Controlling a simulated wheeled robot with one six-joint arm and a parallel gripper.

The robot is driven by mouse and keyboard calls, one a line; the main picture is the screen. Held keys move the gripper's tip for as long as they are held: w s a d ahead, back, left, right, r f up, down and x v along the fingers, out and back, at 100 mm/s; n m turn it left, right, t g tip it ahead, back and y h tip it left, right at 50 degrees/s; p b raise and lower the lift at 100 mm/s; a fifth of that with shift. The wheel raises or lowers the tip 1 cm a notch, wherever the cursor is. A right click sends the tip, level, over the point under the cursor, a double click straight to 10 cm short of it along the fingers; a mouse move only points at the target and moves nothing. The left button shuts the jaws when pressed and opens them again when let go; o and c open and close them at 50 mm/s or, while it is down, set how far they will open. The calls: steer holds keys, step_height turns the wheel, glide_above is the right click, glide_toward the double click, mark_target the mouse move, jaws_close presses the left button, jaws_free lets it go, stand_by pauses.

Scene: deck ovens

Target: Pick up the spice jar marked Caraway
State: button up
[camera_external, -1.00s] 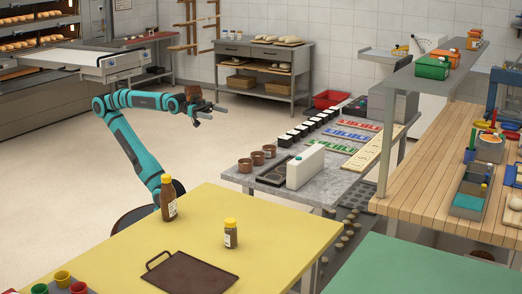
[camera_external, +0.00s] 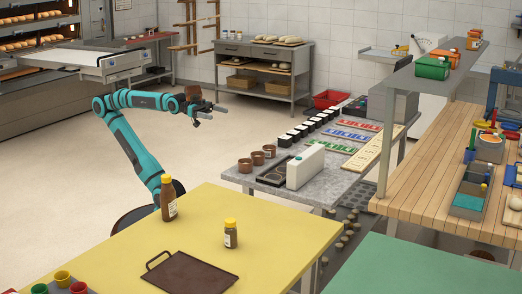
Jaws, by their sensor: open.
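No lettering is readable at this size, so I cannot tell which container is marked Caraway. A short brown jar (camera_external: 230,240) with a yellow lid and pale label stands upright on the yellow table (camera_external: 285,215). A taller brown bottle (camera_external: 168,205) with a yellow cap stands at that table's far left edge. A small jar with an orange lid (camera_external: 473,42) is on the raised grey shelf at upper right. My gripper (camera_external: 217,112) is open and empty in the air above the floor, left of the grey counter, apart from all of these.
A brown tray (camera_external: 192,275) lies on the yellow table, with several coloured cups at its lower left. The grey counter (camera_external: 330,172) holds brown cups, a white container (camera_external: 305,168), a row of black-and-white items and coloured strips. Open floor lies behind my arm.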

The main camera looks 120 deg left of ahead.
steer(key=c, duration=0.4)
steer(key=shift+c, duration=0.2)
steer(key=w+d+r+g+h, duration=0.1)
steer(key=w+d+r+g, duration=0.15)
steer(key=w, duration=0.35)
steer(key=w+d+r+g+h, duration=0.1)
steer(key=w+d+g, duration=0.15)
steer(key=w, duration=0.35)
steer(key=g+y, duration=0.2)
steer(key=g, duration=1)
glide_above(231, 229)
steer(key=s+a, duration=0.2)
step_height(231, 229, down, 10)
steer(key=f, duration=1)
steer(key=shift+w+d+f, duration=0.2)
steer(key=shift+w+f, duration=0.05)
steer(key=shift+w+d+f, duration=0.1)
steer(key=shift+f, duration=1.45)
steer(key=shift+w+d+f, duration=0.1)
steer(key=shift+f, duration=1.45)
